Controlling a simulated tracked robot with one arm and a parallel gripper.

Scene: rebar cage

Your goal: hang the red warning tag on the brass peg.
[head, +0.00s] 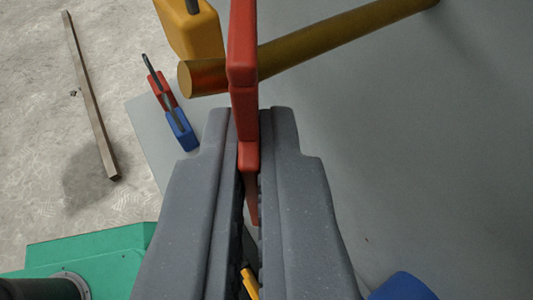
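The red warning tag (242,45) is seen edge-on, standing up between the fingers of my gripper (250,125). The gripper is shut on its lower part. The brass peg (340,37) sticks out from the grey panel at upper right, and its round free end (185,79) points left. The peg shows on both sides of the tag, and the tag covers a short stretch of it. I cannot tell whether the peg runs through the tag or only behind it. The tag's top is cut off by the picture edge.
A yellow block (190,28) with a dark bar is at top left, just beyond the peg's end. Smaller red (161,88) and blue (181,130) blocks sit below it. A brown bar (92,100) and a green surface (90,258) are at left. The grey panel (430,150) fills the right.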

